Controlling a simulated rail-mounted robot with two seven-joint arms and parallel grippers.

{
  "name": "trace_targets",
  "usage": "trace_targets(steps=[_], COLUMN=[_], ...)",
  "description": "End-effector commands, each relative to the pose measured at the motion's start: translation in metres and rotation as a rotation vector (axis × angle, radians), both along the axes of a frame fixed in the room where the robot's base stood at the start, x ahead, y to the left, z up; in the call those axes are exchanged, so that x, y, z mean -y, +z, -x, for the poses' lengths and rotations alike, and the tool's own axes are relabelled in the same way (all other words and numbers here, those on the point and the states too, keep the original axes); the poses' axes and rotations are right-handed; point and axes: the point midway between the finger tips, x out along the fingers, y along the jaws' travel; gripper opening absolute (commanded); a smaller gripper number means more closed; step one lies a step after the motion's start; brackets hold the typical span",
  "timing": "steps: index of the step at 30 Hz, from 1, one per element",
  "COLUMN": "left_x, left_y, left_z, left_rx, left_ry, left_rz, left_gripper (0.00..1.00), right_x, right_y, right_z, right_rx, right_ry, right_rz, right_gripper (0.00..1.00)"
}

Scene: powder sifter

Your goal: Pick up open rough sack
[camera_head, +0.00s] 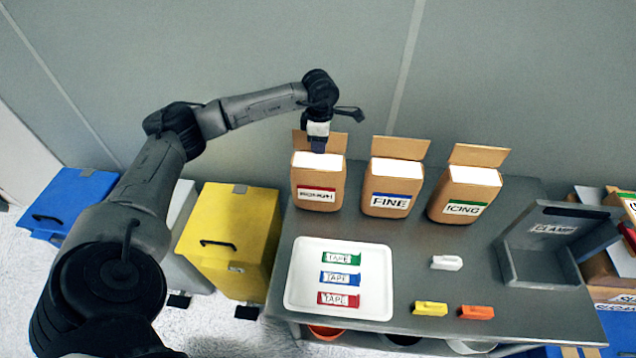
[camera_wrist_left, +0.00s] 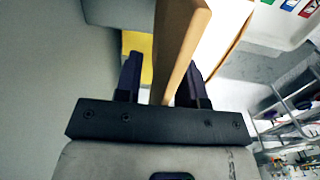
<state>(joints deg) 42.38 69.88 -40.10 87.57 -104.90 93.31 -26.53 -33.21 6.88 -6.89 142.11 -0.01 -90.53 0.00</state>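The brown sack with a red label (camera_head: 317,190) stands open at the left of three sacks, with white powder at its top; its label text is hard to read. Its raised back flap also shows in the left wrist view (camera_wrist_left: 182,45). My left gripper (camera_head: 318,146) points down at this flap from above. In the left wrist view its two dark fingers (camera_wrist_left: 163,85) stand on either side of the flap, with a visible gap beside the left finger. The gripper looks open. My right gripper is not in view.
The FINE sack (camera_head: 388,199) and ICING sack (camera_head: 463,204) stand to the right. A white tray (camera_head: 300,290) with three TAPE pieces lies in front. White, yellow and orange clamps (camera_head: 429,309) lie near a grey CLAMP bin (camera_head: 510,265). A yellow bin (camera_head: 235,235) stands left.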

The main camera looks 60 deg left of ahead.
Motion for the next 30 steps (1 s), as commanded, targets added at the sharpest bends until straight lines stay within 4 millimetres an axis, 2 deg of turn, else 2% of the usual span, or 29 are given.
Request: trace_targets(steps=[4, 15, 30], left_x=[0.0000, -0.0001, -0.0001], left_y=[0.0001, 0.0004, 0.0007], left_z=[0.0000, 0.0000, 0.0000], left_rx=[0.000, 0.000, 0.000], left_ry=[0.000, 0.000, 0.000], left_rz=[0.000, 0.000, 0.000], left_gripper=[0.35, 0.00, 0.00], right_x=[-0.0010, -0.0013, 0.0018], right_y=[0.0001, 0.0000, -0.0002], right_z=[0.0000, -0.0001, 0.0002], right_rx=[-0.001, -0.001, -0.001], right_ry=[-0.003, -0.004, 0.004], right_rz=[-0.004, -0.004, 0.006], right_gripper=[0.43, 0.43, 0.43])
